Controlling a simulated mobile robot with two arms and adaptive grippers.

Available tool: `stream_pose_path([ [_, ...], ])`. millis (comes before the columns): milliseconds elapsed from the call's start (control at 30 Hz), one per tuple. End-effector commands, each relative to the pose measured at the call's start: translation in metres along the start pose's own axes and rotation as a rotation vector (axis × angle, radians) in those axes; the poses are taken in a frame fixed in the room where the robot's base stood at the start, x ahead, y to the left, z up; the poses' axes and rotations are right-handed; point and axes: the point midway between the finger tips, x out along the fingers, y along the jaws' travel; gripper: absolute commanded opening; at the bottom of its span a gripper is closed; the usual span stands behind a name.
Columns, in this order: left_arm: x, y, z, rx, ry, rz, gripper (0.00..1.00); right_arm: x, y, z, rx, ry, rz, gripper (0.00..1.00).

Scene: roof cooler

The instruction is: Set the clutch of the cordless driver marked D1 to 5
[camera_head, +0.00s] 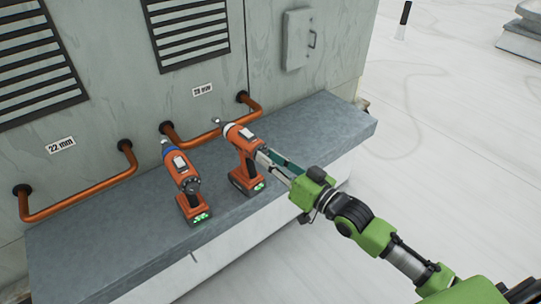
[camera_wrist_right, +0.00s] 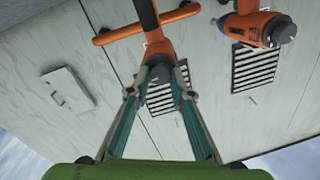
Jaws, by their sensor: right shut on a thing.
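Two orange cordless drivers stand upright on the grey ledge; I cannot read a D1 mark on either. The right driver (camera_head: 241,138) has a pale tip pointing toward the wall. My right gripper (camera_head: 264,157) is shut on this driver's dark end nearest me. In the right wrist view, the fingers of my right gripper (camera_wrist_right: 159,84) lie on both sides of that end, below the orange body of the right driver (camera_wrist_right: 158,47). The left driver (camera_head: 182,172), with a blue collar, stands apart; it also shows in the wrist view (camera_wrist_right: 249,25). Clutch numbers are not readable. My left gripper is not in view.
The grey ledge (camera_head: 110,238) runs along a wall with copper pipes (camera_head: 85,189), vents (camera_head: 190,30) and a small panel (camera_head: 297,40). Bare ledge lies left of the drivers and to the far right. The pale roof (camera_head: 450,150) is open at right.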

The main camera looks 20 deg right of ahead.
Motion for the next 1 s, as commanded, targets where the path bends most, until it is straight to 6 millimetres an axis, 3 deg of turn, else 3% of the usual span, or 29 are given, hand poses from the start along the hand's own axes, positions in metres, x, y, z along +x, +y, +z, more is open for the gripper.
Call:
stream_pose_path([
  [733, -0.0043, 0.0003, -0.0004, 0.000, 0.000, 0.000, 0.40, 0.0001, 0.0001, 0.0001, 0.094, 0.000, 0.000, 0.00],
  [767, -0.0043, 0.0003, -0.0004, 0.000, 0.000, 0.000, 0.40, 0.0001, 0.0001, 0.0001, 0.094, 0.000, 0.000, 0.23],
  [800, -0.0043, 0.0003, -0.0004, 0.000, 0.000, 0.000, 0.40, 0.0001, 0.0001, 0.0001, 0.094, 0.000, 0.000, 0.34],
  [833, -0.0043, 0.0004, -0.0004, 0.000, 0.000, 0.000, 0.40, 0.0001, 0.0001, 0.0001, 0.094, 0.000, 0.000, 0.38],
  [1000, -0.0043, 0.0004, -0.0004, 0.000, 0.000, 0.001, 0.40, 0.0001, 0.0001, 0.0001, 0.093, 0.000, 0.000, 0.38],
])
